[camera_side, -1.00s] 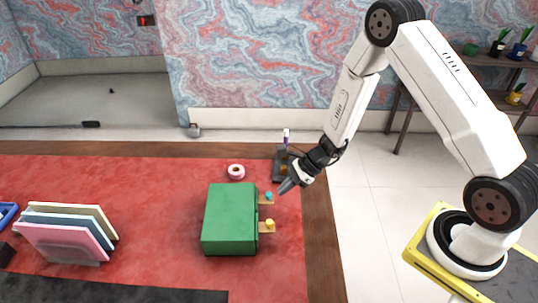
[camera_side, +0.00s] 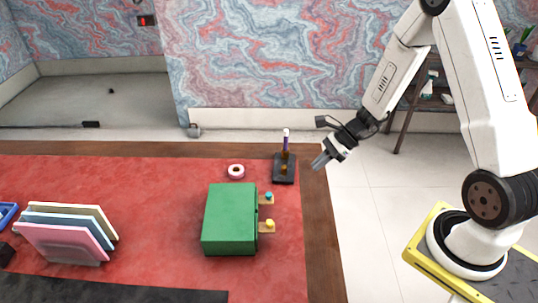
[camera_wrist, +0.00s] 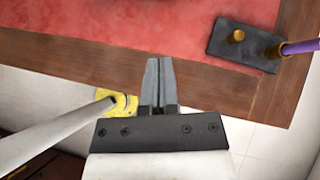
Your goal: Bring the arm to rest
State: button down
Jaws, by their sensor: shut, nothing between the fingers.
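My gripper (camera_side: 320,163) is shut and empty. In the side view it hangs in the air at the right edge of the desk, to the right of the black pen stand. In the wrist view my gripper (camera_wrist: 157,62) points toward the desk's wooden border (camera_wrist: 90,55), with its two fingers together.
A black stand (camera_side: 284,175) with a purple pen (camera_side: 286,137) is closest; the stand (camera_wrist: 232,45) also shows in the wrist view.

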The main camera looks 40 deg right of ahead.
jog(key=shift+s+r, duration=0.1)
jog(key=s+a+r+n+h, duration=0.3)
jog(key=s+r+n+h, duration=0.1)
jog(key=n, duration=0.7)
jog(key=s+a+r+n+g+h, duration=0.1)
jog(key=s+a+r+n+h, duration=0.2)
jog(key=n, duration=0.9)
notch_tip(320, 180, up, 2)
jog(key=shift+s+r+n+g+h, duration=0.3)
jog(key=shift+s+h, duration=0.2)
jog(key=shift+s, duration=0.3)
